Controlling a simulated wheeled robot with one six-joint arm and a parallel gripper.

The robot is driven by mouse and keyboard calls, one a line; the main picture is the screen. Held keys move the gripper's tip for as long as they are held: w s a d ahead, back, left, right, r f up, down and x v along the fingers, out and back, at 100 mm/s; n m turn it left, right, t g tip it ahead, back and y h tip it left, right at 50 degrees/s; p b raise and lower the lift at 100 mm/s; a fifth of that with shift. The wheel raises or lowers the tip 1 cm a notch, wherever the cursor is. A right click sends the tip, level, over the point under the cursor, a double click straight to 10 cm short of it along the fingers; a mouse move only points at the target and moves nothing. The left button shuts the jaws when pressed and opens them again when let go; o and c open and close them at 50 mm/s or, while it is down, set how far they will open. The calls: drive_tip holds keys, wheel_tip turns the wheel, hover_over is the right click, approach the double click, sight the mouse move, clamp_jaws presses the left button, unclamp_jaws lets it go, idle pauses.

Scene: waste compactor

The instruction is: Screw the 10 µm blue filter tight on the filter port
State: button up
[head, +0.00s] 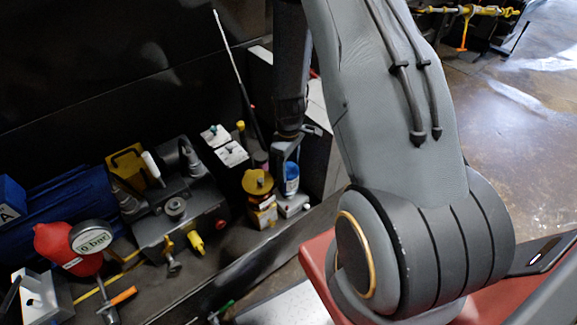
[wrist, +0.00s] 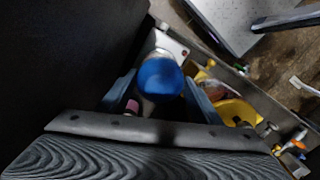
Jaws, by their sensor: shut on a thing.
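The blue filter (wrist: 160,78) is between the two fingers of my gripper (wrist: 155,92) in the wrist view, seen from its blue top. In the head view my gripper (head: 285,152) points down and is shut on the blue filter (head: 291,180), which looks upright. The filter stands over a light grey block (head: 294,207) at the right end of the compartment. The joint between filter and block is too small to make out, so I cannot tell how tightly they meet. A light plate (wrist: 165,42) shows beside the filter in the wrist view.
A yellow-topped unit (head: 258,182) stands close left of the filter. Dark boxes with white labels (head: 232,154), a grey pump block (head: 180,220), a blue motor (head: 75,215) and a red part with a gauge (head: 90,238) lie further left. A dark wall rises behind.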

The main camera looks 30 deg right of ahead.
drive_tip(key=shift+f, duration=0.85)
idle(1.7)
drive_tip(key=shift+o, duration=1.4)
drive_tip(key=c, duration=0.4)
drive_tip(key=m, duration=0.4)
drive_tip(key=shift+m, duration=0.6)
drive_tip(key=m, duration=0.3)
drive_tip(key=shift+m, duration=1.1)
